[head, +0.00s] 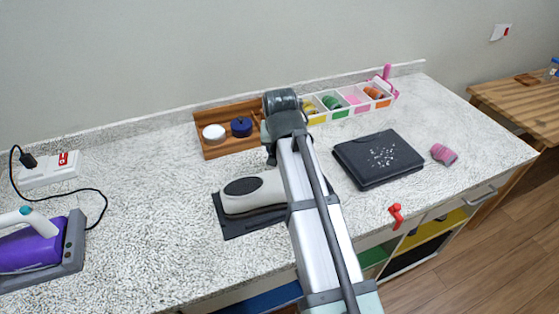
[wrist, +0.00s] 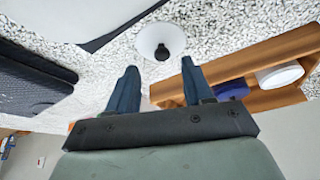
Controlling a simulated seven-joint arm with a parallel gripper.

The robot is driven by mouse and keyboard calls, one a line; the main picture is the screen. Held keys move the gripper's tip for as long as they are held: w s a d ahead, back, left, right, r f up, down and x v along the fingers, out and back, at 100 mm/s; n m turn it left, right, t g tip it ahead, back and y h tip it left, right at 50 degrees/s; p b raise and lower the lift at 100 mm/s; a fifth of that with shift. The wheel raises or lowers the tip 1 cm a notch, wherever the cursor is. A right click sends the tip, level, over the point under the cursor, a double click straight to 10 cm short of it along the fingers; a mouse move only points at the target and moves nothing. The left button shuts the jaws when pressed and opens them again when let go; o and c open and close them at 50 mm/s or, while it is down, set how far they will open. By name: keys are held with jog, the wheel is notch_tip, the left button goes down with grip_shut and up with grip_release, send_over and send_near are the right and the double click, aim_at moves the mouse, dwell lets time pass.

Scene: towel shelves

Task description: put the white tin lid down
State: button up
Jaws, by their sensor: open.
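The white tin lid (wrist: 152,38) is a round white disc with a black knob. In the wrist view it lies on the speckled counter, just beyond my fingertips. My gripper (wrist: 159,78) is open, its two dark blue fingers spread apart with nothing between them. The lid is apart from both fingers. In the head view my gripper (head: 271,156) points down over the counter in front of the wooden tray, mostly hidden by my arm. I cannot make out the lid in that view.
The wooden tray (head: 229,152) holds a white round tin (head: 214,133) and a blue one (head: 241,127). A pale iron-like object (head: 256,192) rests on a dark mat (head: 231,228). A black folded item (head: 378,158) lies to the right. The counter's left middle is clear.

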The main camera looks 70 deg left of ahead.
jog(key=x, duration=0.4)
jog(key=shift+s+f, duration=0.1)
grip_shut()
dwell(0.3)
